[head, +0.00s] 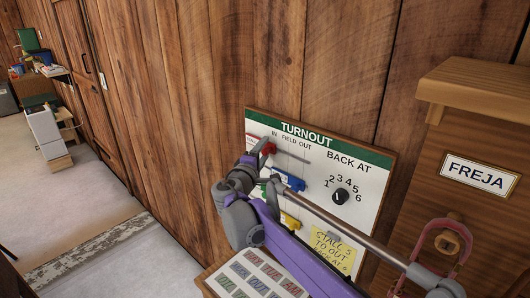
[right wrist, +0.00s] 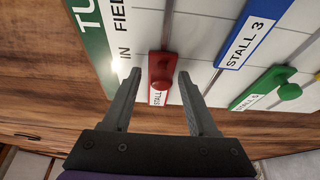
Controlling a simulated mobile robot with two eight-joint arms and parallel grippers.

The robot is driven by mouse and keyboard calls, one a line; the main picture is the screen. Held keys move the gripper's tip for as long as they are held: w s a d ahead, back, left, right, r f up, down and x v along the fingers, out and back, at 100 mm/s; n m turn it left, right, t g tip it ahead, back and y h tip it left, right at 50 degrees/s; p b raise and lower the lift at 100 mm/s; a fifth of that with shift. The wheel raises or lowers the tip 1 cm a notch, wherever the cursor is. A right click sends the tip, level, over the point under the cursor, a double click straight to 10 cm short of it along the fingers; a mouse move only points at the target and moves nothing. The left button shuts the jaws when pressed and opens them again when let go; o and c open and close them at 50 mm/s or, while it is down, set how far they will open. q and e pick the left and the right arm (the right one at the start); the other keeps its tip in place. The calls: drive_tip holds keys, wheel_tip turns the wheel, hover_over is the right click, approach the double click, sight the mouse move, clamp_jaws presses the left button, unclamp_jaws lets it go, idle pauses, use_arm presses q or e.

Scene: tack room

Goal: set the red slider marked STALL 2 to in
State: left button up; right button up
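The red slider (head: 268,147) is in the top row of the white TURNOUT board (head: 375,185), at the left end of its slot, by the IN heading. In the right wrist view, the red slider (right wrist: 161,68) with its round knob lies between the fingertips of my right gripper (right wrist: 158,76), with a gap on both sides. Its label shows "STALL"; the number is not readable. My right gripper (head: 262,158) is open at the board and partly covers the left side of the rows. My left gripper is not in view.
Below are a blue slider marked STALL 3 (right wrist: 252,30), a green slider (right wrist: 262,88) and a yellow slider (head: 290,220). A black dial (head: 341,197) and a yellow note (head: 330,250) are on the board. A wooden box marked FREJA (head: 480,110) stands right.

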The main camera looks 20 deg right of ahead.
drive_tip(key=b+v, duration=0.1)
drive_tip(key=v, duration=0.9)
drive_tip(key=shift+s+a, duration=0.25)
drive_tip(key=shift+s, duration=0.05)
drive_tip(key=s+d+f+m+g+y, duration=0.25)
drive_tip(key=s+d+f, duration=0.25)
drive_tip(key=s+f, duration=0.25)
drive_tip(key=s+d+f+m+g+y, duration=0.1)
drive_tip(key=s+d+f+m+g, duration=0.25)
drive_tip(key=s+f, duration=0.4)
drive_tip(key=s+a+f+m+g+y, duration=0.1)
drive_tip(key=s+a+f+m+y, duration=0.1)
drive_tip(key=s+f, duration=0.5)
drive_tip(key=s+a+f+m+g+y, duration=0.1)
drive_tip(key=s+a+f+m+y, duration=0.1)
drive_tip(key=s+f+y, duration=0.3)
drive_tip(key=s+a+f, duration=0.1)
drive_tip(key=s+f, duration=0.1)
drive_tip(key=s, duration=0.2)
drive_tip(key=shift+s+a+m+g, duration=0.3)
drive_tip(key=shift+a+g, duration=0.05)
drive_tip(key=shift+g, duration=0.05)
